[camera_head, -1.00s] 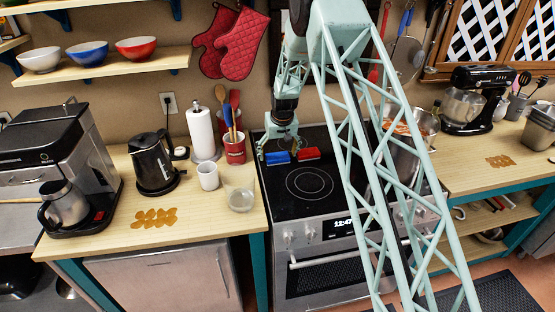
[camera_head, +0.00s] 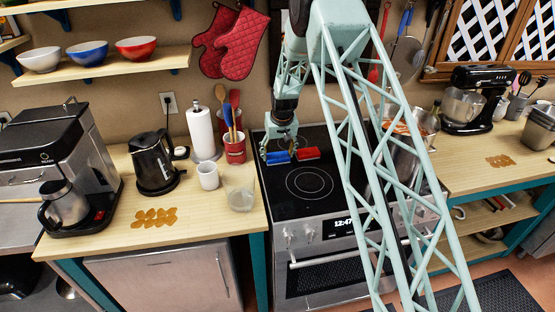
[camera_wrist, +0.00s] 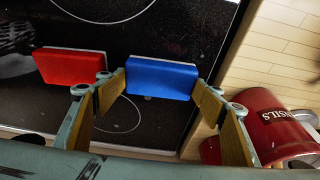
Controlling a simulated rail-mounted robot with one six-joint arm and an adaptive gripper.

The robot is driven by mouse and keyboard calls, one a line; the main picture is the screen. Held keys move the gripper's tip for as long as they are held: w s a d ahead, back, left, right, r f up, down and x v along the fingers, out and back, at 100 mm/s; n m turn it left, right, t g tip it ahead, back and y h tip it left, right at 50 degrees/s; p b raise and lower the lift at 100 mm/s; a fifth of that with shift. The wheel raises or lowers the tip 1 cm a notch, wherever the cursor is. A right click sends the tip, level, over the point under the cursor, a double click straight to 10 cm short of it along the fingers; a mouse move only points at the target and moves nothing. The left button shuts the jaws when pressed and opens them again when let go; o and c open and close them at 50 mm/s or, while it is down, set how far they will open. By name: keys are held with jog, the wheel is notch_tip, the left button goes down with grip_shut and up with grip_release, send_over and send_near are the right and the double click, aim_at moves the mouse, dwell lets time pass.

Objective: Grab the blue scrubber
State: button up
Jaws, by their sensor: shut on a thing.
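The blue scrubber (camera_wrist: 162,78) lies between the fingertips of my gripper (camera_wrist: 160,88) in the wrist view, with a finger at each of its short ends. My gripper is shut on it, low over the black stovetop. The blue scrubber also shows in the head view (camera_head: 278,157), partly covered by my gripper (camera_head: 279,153). A red scrubber (camera_head: 308,153) lies just to its right on the stovetop. In the wrist view the red scrubber (camera_wrist: 70,67) is at the left, close to the left finger.
The black stovetop (camera_head: 310,205) is mostly clear in front. A red utensil holder (camera_head: 235,149), a white mug (camera_head: 208,176) and a glass (camera_head: 240,196) stand on the counter to the left. A large pot (camera_head: 405,155) stands at the right, behind my arm.

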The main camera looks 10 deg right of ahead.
aim_at(277, 154)
jog(key=shift+r, duration=0.1)
jog(key=shift+r, duration=1.7)
jog(key=s, duration=0.5)
jog(key=s+r+b, duration=0.1)
jog(key=s, duration=0.4)
jog(key=s+a+b, duration=0.1)
jog(key=s, duration=0.5)
jog(key=shift+r, duration=0.2)
